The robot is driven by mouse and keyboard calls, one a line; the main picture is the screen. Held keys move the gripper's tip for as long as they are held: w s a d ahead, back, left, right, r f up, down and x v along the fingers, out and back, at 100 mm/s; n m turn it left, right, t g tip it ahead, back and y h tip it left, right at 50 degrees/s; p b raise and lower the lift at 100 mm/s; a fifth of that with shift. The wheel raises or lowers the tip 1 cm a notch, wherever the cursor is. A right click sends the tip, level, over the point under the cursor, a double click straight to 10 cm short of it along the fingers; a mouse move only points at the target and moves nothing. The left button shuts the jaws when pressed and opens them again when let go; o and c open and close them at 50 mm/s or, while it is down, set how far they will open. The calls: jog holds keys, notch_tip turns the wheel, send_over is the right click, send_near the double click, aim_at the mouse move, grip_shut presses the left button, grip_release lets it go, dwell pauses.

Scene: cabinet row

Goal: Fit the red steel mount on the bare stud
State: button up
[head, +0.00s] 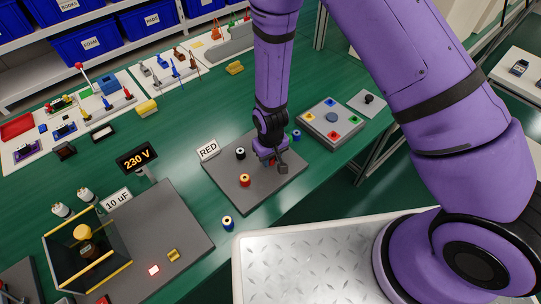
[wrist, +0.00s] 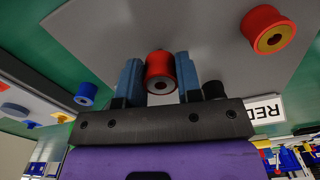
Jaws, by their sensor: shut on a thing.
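My gripper (head: 270,152) is over the right part of a dark grey plate (head: 226,183), pointing down. In the wrist view my gripper (wrist: 158,72) has its two blue-grey fingers on either side of a red mount (wrist: 161,66) with a grey, steel-looking centre. In the head view the arm mostly hides this mount. Another red mount (head: 244,180) stands on the plate; the wrist view shows its brass-coloured centre (wrist: 271,38). A black mount (head: 240,153) is also on the plate. I cannot make out a bare stud; the gripper may hide it.
A RED sign (head: 208,150) stands at the plate's back edge. Blue mounts lie right of the gripper (head: 297,134) and near the bench's front edge (head: 227,222). A grey button box (head: 331,123) is to the right. A 230 V display (head: 137,158) stands left.

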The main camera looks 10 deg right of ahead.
jog(key=shift+f, duration=0.95)
jog(key=o, duration=1)
jog(key=shift+r, duration=0.15)
notch_tip(320, 180, up, 11)
jog(key=shift+f, duration=0.2)
